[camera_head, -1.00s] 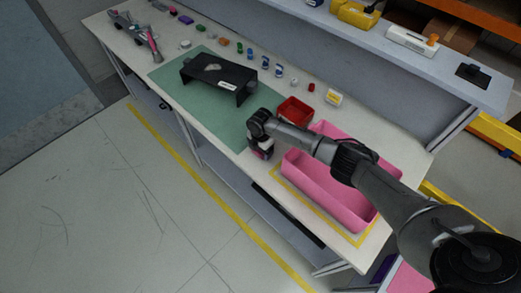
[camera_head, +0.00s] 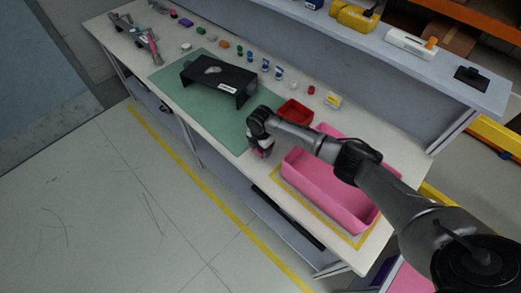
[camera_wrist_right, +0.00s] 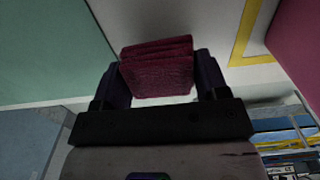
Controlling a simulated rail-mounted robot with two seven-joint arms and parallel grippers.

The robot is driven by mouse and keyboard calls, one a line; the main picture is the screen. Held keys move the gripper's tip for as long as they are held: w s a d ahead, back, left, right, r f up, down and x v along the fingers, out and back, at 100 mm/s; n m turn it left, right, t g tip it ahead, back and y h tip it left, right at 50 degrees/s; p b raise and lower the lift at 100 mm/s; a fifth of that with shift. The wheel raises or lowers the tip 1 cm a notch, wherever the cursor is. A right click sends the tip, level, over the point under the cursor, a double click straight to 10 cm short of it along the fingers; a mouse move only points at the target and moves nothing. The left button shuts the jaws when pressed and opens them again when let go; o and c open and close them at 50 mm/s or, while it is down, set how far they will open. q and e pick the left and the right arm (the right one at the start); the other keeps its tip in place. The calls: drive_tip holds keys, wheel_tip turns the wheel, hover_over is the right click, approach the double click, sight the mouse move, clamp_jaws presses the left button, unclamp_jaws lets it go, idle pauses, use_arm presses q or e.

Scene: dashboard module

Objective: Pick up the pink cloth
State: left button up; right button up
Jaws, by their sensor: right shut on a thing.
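The pink cloth (camera_wrist_right: 157,68) is a folded, layered dark-pink block in the right wrist view. It sits between the two fingers of my right gripper (camera_wrist_right: 157,78), which is shut on it. In the head view my right gripper (camera_head: 261,149) points down near the front edge of the table, between the green mat and the pink bin. Only a small pink bit of the cloth (camera_head: 259,154) shows there under the gripper. I cannot tell clearly whether the cloth is clear of the tabletop. My left gripper is not in view.
The pink bin (camera_head: 309,185) stands right of my gripper inside a yellow outline. A red tray (camera_head: 294,112) is behind it. A black stand (camera_head: 217,76) is on the green mat (camera_head: 190,97). Several small items line the back. A raised shelf (camera_head: 385,55) runs behind.

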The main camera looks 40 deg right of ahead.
drive_tip(key=s+a+r+p, duration=0.1)
drive_tip(key=s+a+r, duration=0.1)
drive_tip(key=a+r, duration=0.6)
drive_tip(key=a, duration=0.3)
drive_tip(key=shift+s+a+r, duration=0.2)
drive_tip(key=shift+s, duration=0.1)
